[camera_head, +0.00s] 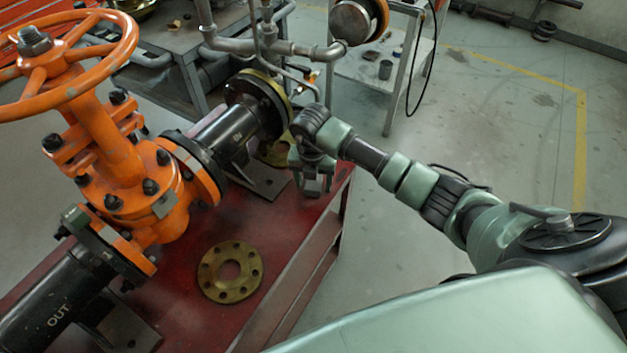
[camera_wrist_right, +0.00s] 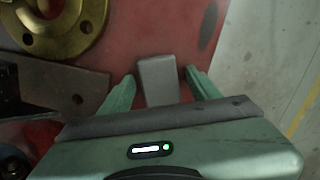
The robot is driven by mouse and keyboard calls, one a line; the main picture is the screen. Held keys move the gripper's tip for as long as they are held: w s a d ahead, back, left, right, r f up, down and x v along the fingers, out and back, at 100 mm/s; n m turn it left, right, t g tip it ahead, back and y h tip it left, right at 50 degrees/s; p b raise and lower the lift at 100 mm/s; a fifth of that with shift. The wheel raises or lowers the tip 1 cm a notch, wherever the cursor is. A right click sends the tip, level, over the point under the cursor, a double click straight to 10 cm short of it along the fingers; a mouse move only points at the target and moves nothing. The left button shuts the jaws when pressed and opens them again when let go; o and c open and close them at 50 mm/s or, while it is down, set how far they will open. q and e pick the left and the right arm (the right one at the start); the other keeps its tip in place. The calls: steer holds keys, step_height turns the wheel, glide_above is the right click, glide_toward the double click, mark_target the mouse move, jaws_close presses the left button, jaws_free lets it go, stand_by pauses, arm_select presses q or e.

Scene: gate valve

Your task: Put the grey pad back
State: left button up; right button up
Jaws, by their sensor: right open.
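The grey pad (camera_wrist_right: 158,82), a small light-grey block, shows in the right wrist view near the edge of the red bench. It lies between the two green fingers of my right gripper (camera_wrist_right: 161,74), with a visible gap on each side. The right gripper is open. In the head view my right gripper (camera_head: 313,188) hangs over the far right end of the red bench; I cannot clearly make out the pad there. Whether the pad rests on the bench or how high the fingers are above it is hard to tell. My left gripper is not in view.
The red bench (camera_head: 185,285) carries the orange gate valve (camera_head: 130,180) and black pipe. A loose brass flange (camera_head: 230,272) lies in front. Another brass ring (camera_wrist_right: 68,22) and a dark bracket plate (camera_wrist_right: 60,88) are close left of the right gripper. Open floor lies right.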

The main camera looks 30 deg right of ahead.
mark_target(313, 186)
step_height(313, 186, up, 12)
steer(key=s, duration=0.1)
steer(key=shift+a+r, duration=0.15)
steer(key=shift+a, duration=0.25)
